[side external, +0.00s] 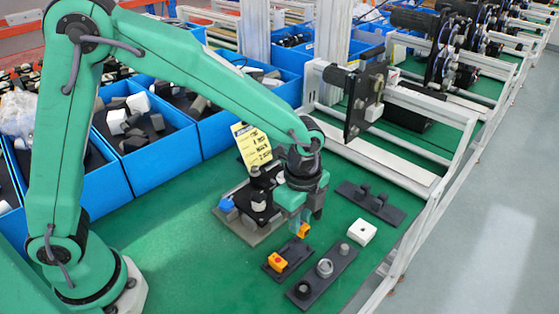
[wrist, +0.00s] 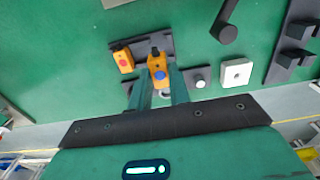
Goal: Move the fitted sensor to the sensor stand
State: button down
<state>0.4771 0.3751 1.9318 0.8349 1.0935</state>
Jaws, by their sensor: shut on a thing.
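My gripper (side external: 298,215) is shut on an orange sensor (side external: 304,230) and points down over the green table. In the wrist view, the gripper (wrist: 161,88) has its jaws on either side of this sensor (wrist: 157,73), which has a blue button and a dark end. A dark stand (side external: 296,252) lies just below and left of it in the side view. A second orange sensor (side external: 277,262), with a red button in the wrist view (wrist: 124,61), sits at one end of the stand (wrist: 142,43). The held sensor overlaps the stand's other end; its height above it is unclear.
A dark plate with round knobs (side external: 325,268) lies beside the stand. A white box (side external: 362,232) and a two-peg dark plate (side external: 370,203) lie to the right. A fixture with a blue block (side external: 227,205) stands left of my gripper. Blue bins (side external: 150,165) line the back.

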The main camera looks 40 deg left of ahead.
jog(key=shift+f, duration=1.65)
jog(key=shift+f, duration=0.2)
jog(key=shift+f, duration=0.55)
jog(key=shift+f, duration=0.8)
dwell(1.2)
jog(key=c, duration=1.2)
grip_release()
jog(key=shift+c, duration=0.2)
jog(key=shift+r, duration=0.1)
jog(key=shift+r, duration=3.85)
